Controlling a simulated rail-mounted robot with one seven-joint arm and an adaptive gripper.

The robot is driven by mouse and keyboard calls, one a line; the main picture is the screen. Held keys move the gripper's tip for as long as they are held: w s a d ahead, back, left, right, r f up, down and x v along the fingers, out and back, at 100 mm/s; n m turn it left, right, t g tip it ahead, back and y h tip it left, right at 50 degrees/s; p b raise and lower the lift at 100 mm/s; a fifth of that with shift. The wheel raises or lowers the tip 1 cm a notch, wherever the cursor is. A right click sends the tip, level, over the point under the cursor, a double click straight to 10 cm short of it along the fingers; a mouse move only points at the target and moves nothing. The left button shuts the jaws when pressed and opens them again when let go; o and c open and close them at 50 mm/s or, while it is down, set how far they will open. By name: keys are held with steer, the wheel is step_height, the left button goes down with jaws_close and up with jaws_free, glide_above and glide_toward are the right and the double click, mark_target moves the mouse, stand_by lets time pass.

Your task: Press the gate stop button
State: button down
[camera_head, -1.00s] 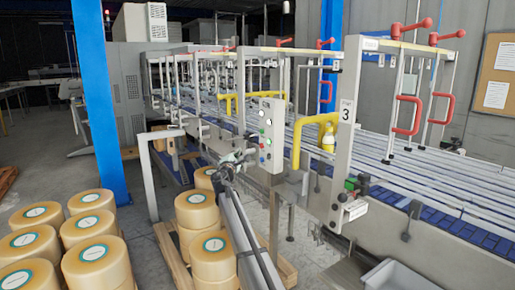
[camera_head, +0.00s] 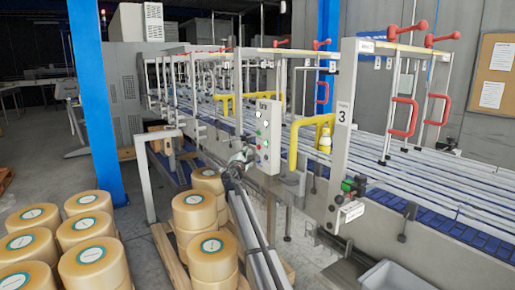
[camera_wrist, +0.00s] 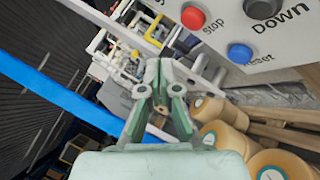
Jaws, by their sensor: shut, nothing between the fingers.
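The red button labelled "Stop" (camera_wrist: 193,17) sits on a pale control panel at the top right of the wrist view. A blue button labelled "Reset" (camera_wrist: 240,53) is to its lower right, and a black "Down" button (camera_wrist: 263,8) is to its right. In the head view, the upright control panel (camera_head: 269,118) stands at the near end of the conveyor line. My gripper (camera_head: 243,157) is by the panel's lower left side. In the wrist view, my gripper (camera_wrist: 160,88) is shut and empty, apart from the Stop button, which lies above and right of the fingers.
Wrapped round rolls (camera_head: 201,212) are stacked on a pallet below my arm, with more rolls (camera_head: 95,262) at left. A blue column (camera_head: 97,110) stands behind them. A yellow pipe (camera_head: 296,150) and the conveyor (camera_head: 400,185) lie right of the panel.

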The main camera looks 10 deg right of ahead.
mark_target(259, 147)
steer(key=shift+w+d+b, duration=0.35)
steer(key=shift+d, duration=0.45)
steer(key=shift+w+d+b, duration=0.3)
steer(key=shift+d+b, duration=0.05)
steer(key=shift+d, duration=0.45)
steer(key=shift+d+f, duration=0.1)
steer(key=shift+d, duration=0.05)
steer(key=shift+w+d+b, duration=0.15)
steer(key=shift+d+b, duration=0.05)
steer(key=shift+b, duration=0.3)
steer(key=shift+w+d+b, duration=0.25)
steer(key=shift+d+b, duration=0.1)
steer(key=shift+d, duration=0.2)
stand_by(0.9)
steer(key=shift+s+a+b, duration=0.3)
steer(key=shift+s+a, duration=0.1)
steer(key=shift+a, duration=0.45)
steer(key=shift+a, duration=0.1)
